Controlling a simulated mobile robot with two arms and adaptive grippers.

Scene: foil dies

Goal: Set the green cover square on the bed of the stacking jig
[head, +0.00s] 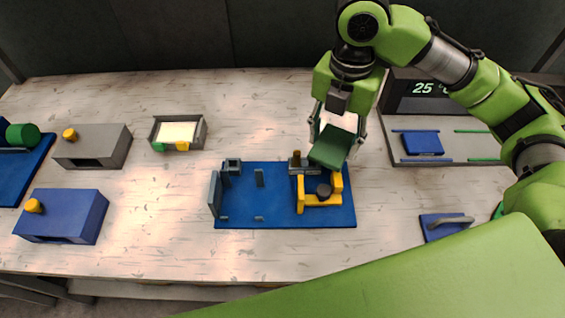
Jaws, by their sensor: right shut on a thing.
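The stacking jig is a blue base plate (275,214) in the middle of the table, with grey posts and stops at its left and a yellow bracket (321,202) at its right. My right gripper (336,138) is above the jig's right back part. It is shut on the green cover (329,148), a dark green flat piece that looks tilted. The cover appears to be above the yellow bracket, apart from the base, and hides part of the jig's back right. My left gripper is out of view.
A grey tray with a white sheet (178,132) stands at the back left. Grey (108,143) and blue (75,215) boxes stand further left. A panel with a blue block (422,142) and a display (425,88) stand right. A handled blue piece (437,231) lies front right.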

